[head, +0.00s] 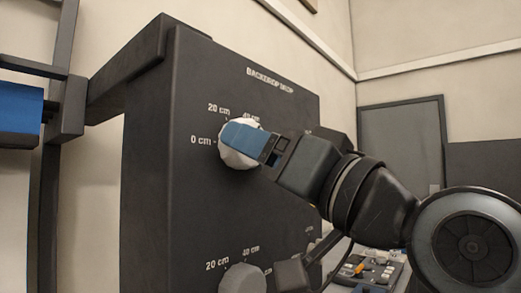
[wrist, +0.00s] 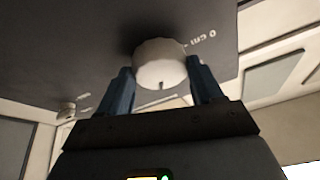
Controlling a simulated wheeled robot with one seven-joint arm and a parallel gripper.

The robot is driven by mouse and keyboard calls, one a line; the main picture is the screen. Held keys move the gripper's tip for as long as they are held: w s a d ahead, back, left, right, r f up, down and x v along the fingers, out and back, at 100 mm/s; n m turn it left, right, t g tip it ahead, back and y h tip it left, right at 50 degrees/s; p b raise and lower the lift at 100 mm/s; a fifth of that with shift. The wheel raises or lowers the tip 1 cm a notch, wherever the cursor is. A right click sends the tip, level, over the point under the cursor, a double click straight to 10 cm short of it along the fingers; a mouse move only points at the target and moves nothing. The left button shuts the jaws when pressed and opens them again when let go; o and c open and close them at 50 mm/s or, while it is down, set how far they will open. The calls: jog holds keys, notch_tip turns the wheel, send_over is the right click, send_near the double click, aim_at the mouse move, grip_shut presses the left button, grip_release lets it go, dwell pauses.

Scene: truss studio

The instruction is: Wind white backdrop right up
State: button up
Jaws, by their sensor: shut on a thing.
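A white knob (head: 238,160) sits on a dark panel (head: 165,190) marked "BACKDROP DROP". Labels "0 cm", "20 cm" and "40 cm" stand around its left and top; labels farther right are hidden by my arm. My gripper (head: 243,143) is shut on the white knob, its blue fingers on either side. In the wrist view the knob (wrist: 160,64) sits between the two fingers (wrist: 161,80), with a small dark mark on its rim and "0 cm" to its right. I cannot tell which label the knob points at. The white backdrop itself is not identifiable.
A grey knob (head: 243,279) with its own scale sits lower on the panel, close beneath my arm. A control box (head: 372,272) with small knobs lies behind my arm at lower right.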

jog(key=shift+c, duration=0.6)
